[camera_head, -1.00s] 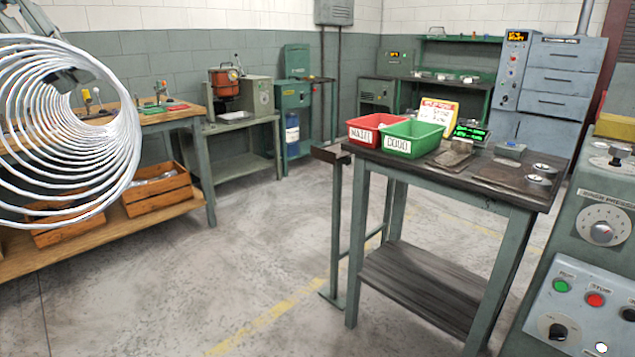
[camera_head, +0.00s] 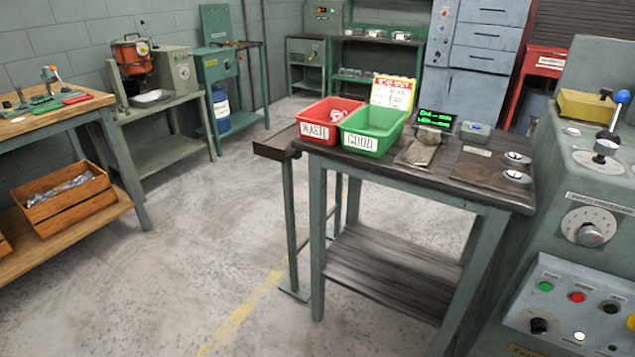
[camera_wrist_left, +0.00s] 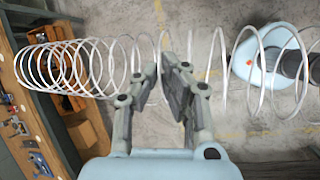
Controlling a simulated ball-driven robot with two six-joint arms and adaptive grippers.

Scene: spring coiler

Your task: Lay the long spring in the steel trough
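The long spring (camera_wrist_left: 75,68) is a row of wide, bright wire coils lying across the left wrist view from left to right. My left gripper (camera_wrist_left: 162,80) is at its middle, with its fingers close together on the coil wire. Some coils pass behind the fingers, so the exact contact is hidden. The spring and both grippers are out of the head view. A dark channel end (camera_head: 274,146) on a thin stand, which looks like the steel trough, sits at the left end of the dark-topped table; most of it is hidden.
The table (camera_head: 335,156) carries a red bin (camera_head: 318,135), a green bin (camera_head: 364,146) and a small display (camera_head: 437,122). A grey control machine (camera_head: 590,235) stands close at right. A wooden bench (camera_head: 60,122) is at left. The floor between is clear.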

